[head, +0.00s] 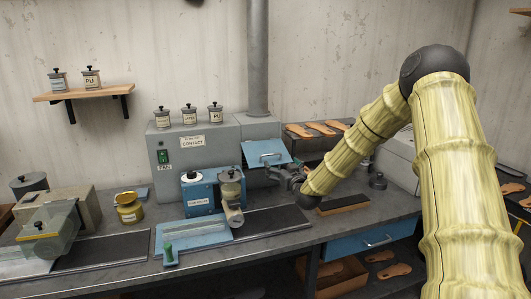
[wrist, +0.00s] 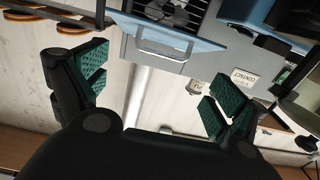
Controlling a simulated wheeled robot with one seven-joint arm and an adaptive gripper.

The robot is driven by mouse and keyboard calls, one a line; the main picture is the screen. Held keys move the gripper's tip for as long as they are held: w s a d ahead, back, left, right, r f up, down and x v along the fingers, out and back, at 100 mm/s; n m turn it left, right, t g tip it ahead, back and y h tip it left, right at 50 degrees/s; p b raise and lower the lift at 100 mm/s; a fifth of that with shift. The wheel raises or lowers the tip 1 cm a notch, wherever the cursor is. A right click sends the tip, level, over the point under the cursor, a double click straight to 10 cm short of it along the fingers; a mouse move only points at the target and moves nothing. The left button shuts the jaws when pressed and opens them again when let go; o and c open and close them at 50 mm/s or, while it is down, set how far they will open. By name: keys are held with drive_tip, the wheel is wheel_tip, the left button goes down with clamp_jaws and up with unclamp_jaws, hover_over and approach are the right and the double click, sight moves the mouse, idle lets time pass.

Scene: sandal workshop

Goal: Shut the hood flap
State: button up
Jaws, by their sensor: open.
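The hood flap (head: 265,153) is a light blue panel with a bar handle, on the grey hood below the vertical duct. It stands tilted outward, open. In the wrist view, which is upside down, the flap (wrist: 125,18) shows as a blue strip at the top. Its metal handle (wrist: 163,55) crosses in front of the grey hood, and a dark fan grille shows beside it. My gripper (head: 282,176) is just below and right of the flap. In the wrist view my gripper (wrist: 155,85) has its green-padded fingers spread wide, with nothing between them; the handle lies beyond them.
Jars (head: 190,115) stand on the grey fan cabinet (head: 218,132) left of the hood. A blue machine (head: 199,193) with a pot stands in front on the workbench (head: 290,246). Sandal soles (head: 312,129) sit on a shelf behind.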

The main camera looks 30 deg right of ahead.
drive_tip(key=shift+p+x, duration=1.85)
drive_tip(key=shift+x, duration=3.6)
drive_tip(key=shift+a+r, duration=0.1)
drive_tip(key=shift+a, duration=0.1)
drive_tip(key=c, duration=1.2)
